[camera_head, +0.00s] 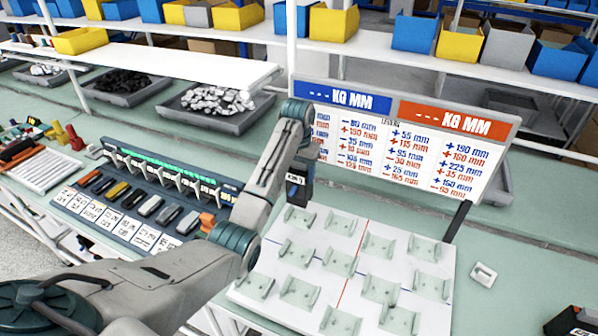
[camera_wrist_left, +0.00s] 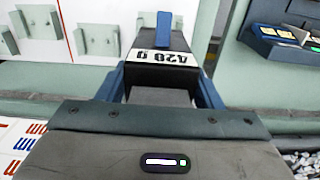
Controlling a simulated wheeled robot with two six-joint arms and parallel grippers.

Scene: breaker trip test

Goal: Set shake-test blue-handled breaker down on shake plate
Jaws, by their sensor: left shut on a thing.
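My left gripper (camera_head: 300,170) is shut on a dark breaker (camera_head: 295,192) with a white label. In the left wrist view the breaker (camera_wrist_left: 162,72) sits between the blue fingers of the gripper (camera_wrist_left: 160,88). Its label reads 420 g and a blue handle (camera_wrist_left: 164,30) sticks out at its far end. The white shake plate (camera_head: 240,291) carries several pale grey-green brackets and red and blue lines. In the head view the breaker shows at the plate's back left corner, apparently held above it. The brackets in view look empty. My right gripper is not in view.
A sign board (camera_head: 400,140) stands behind the plate. A rack of several breakers (camera_head: 140,205) with white labels lies to the left. A small white piece (camera_head: 483,275) lies right of the plate. A dark object (camera_head: 574,322) is cut off at the lower right.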

